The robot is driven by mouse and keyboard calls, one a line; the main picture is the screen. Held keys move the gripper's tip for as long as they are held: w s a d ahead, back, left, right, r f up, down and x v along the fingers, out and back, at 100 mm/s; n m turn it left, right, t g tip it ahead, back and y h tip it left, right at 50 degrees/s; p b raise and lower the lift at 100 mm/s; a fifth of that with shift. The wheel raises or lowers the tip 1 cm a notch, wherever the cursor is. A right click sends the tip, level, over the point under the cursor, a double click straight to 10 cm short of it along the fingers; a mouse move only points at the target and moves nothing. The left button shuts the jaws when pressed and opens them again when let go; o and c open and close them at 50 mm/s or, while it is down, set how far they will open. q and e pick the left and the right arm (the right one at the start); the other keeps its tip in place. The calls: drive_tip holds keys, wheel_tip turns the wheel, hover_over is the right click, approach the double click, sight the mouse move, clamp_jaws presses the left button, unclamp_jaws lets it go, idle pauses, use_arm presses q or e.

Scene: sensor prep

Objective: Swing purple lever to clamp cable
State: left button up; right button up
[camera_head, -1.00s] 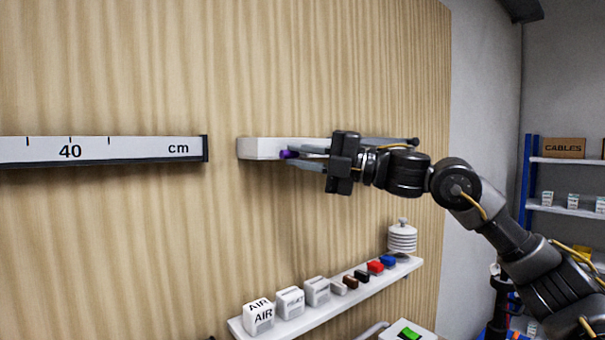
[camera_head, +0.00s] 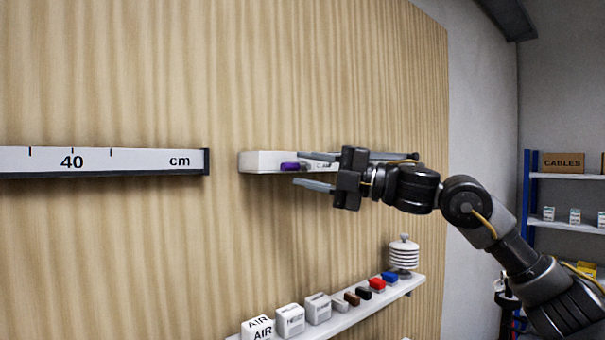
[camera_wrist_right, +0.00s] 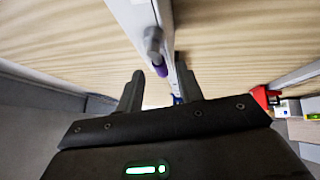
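A white bar-shaped fixture (camera_head: 260,162) is mounted on the wooden wall. A purple-tipped lever (camera_head: 290,166) sticks out from its front; the lever also shows in the right wrist view (camera_wrist_right: 160,68), with a grey shaft. My right gripper (camera_head: 314,172) is at the fixture, its fingers pointing left and spread apart. The lever tip appears near the gap between the fingertips, and neither finger visibly grips it. In the right wrist view the gripper (camera_wrist_right: 160,85) is open. No cable can be made out. My left gripper is not in view.
A measuring rail (camera_head: 100,161) is on the wall at left. Below, a white shelf (camera_head: 345,318) holds white blocks, several small coloured pieces and a ribbed white stack (camera_head: 404,254). Shelving with a CABLES box (camera_head: 563,162) stands at far right. The wall below the fixture is clear.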

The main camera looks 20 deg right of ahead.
drive_tip(key=b+v, duration=0.3)
drive_tip(key=v, duration=0.6)
drive_tip(key=shift+d+b, duration=0.2)
drive_tip(key=shift+b, duration=0.1)
